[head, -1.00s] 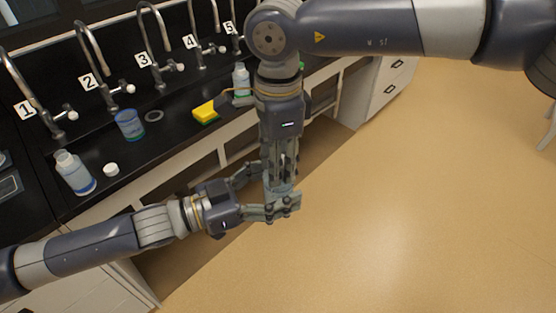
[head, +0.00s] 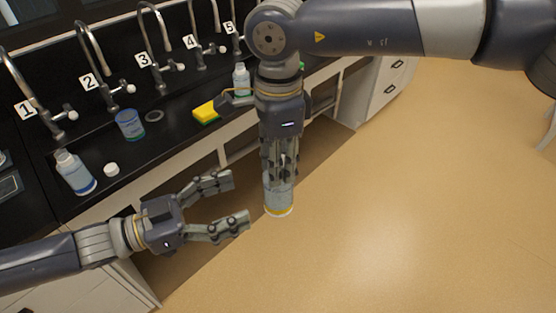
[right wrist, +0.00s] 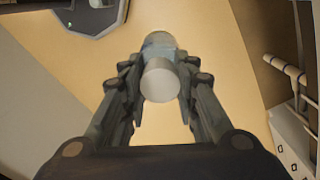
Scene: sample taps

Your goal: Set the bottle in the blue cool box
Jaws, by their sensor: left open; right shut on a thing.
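My right gripper (head: 280,168) points down and is shut on a clear bottle with a yellow band near its base (head: 278,203). The bottle hangs upright in the air in front of the counter. In the right wrist view the bottle's pale round cap (right wrist: 160,80) sits between the fingers, with its bluish body beyond. My left gripper (head: 241,200) is open and empty, just left of the bottle and apart from it. No blue cool box is visible in these views.
The black counter holds a blue-labelled bottle (head: 75,172), a white cap (head: 111,169), a blue beaker (head: 129,124), a yellow sponge (head: 206,113) and another bottle (head: 241,80). Numbered taps (head: 160,45) line the back. The tan floor (head: 420,200) at right is clear.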

